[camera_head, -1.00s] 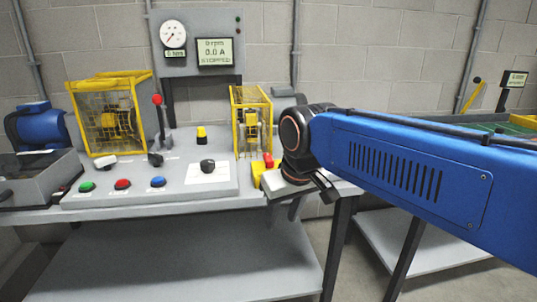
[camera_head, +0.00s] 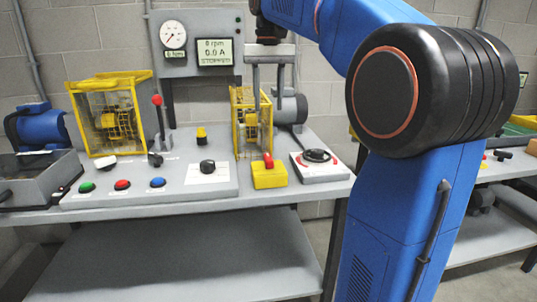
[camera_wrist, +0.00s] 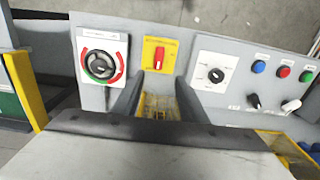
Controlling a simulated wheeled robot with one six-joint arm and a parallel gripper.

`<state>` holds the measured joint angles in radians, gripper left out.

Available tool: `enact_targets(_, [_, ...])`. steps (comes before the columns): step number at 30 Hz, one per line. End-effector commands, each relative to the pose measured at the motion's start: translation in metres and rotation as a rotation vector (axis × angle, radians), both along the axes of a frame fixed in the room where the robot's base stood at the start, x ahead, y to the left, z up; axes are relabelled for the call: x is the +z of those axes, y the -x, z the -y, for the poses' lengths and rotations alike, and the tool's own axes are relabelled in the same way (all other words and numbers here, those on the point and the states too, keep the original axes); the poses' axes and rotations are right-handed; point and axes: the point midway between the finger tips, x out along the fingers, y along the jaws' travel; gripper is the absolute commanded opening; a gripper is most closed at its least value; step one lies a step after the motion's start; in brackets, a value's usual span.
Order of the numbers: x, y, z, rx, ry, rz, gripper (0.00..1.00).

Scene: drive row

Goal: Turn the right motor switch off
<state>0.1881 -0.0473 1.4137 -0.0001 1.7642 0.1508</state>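I cannot read which control is labelled the right motor switch. A red switch (camera_head: 268,160) sits on a yellow box (camera_head: 269,177). Right of it is a black rotary knob (camera_head: 317,156) on a pale plate; its red and green ring shows in the wrist view (camera_wrist: 101,66). My gripper (camera_head: 268,106) is open and empty, pointing down above the right yellow cage.
The display (camera_head: 215,53) reads 0 rpm, 0.0 A, apparently STOPPED. The panel also has a black dial (camera_head: 207,166) and green, red and blue buttons (camera_head: 122,184).

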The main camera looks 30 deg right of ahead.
Motion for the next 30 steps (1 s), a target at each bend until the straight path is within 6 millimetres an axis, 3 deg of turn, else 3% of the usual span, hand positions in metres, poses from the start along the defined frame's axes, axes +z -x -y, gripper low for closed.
enact_targets(4, [0.003,-0.007,0.004,-0.010,-0.002,-0.011,0.39])
enact_targets(8, [-0.006,-0.006,0.004,-0.010,-0.003,-0.014,0.39])
enact_targets(30, [-0.131,-0.006,0.004,-0.009,-0.003,-0.013,0.39])
